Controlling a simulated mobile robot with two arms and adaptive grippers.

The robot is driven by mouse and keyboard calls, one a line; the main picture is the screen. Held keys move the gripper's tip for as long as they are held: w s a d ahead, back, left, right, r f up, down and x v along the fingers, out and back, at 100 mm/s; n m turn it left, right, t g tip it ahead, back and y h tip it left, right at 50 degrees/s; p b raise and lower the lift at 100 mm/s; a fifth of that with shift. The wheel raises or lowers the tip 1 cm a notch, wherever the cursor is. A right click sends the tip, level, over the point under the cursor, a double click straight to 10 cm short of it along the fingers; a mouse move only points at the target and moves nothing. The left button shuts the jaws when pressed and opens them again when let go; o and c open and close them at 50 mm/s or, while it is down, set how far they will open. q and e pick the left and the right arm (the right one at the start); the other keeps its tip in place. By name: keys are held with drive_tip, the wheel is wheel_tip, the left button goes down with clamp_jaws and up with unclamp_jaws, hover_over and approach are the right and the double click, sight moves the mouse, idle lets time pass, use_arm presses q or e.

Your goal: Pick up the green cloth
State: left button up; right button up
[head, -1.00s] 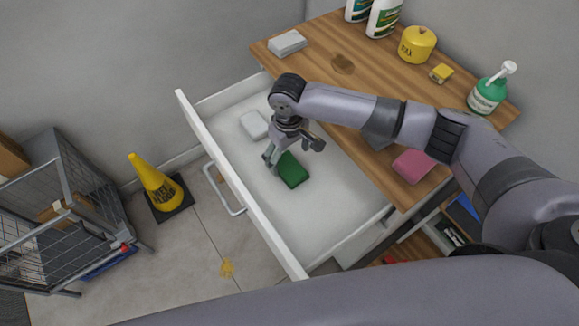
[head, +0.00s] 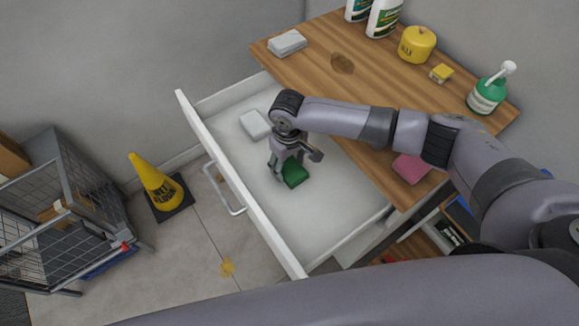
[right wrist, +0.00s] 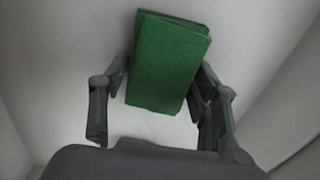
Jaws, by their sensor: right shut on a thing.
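The green cloth (head: 295,174) is a small folded block inside the open white drawer (head: 262,216). It also fills the middle of the right wrist view (right wrist: 168,62). My right gripper (head: 288,172) reaches down into the drawer and is shut on the cloth, with a finger on either side of it in the right wrist view (right wrist: 160,95). The cloth is at or very near the drawer floor; I cannot tell whether it is clear of it. The gripper hides part of the cloth in the head view. My left gripper is not in view.
A white folded cloth (head: 255,125) lies in the drawer beside my right gripper. The wooden counter (head: 310,62) holds a grey cloth (head: 287,43), a pink cloth (head: 411,167), a wax tin (head: 417,44) and a spray bottle (head: 488,92). A yellow cone (head: 154,183) stands on the floor.

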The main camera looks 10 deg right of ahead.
sight(288, 165)
drive_tip(key=c, duration=0.3)
drive_tip(key=shift+c, duration=0.2)
wheel_tip(288, 165, up, 20)
idle(0.3)
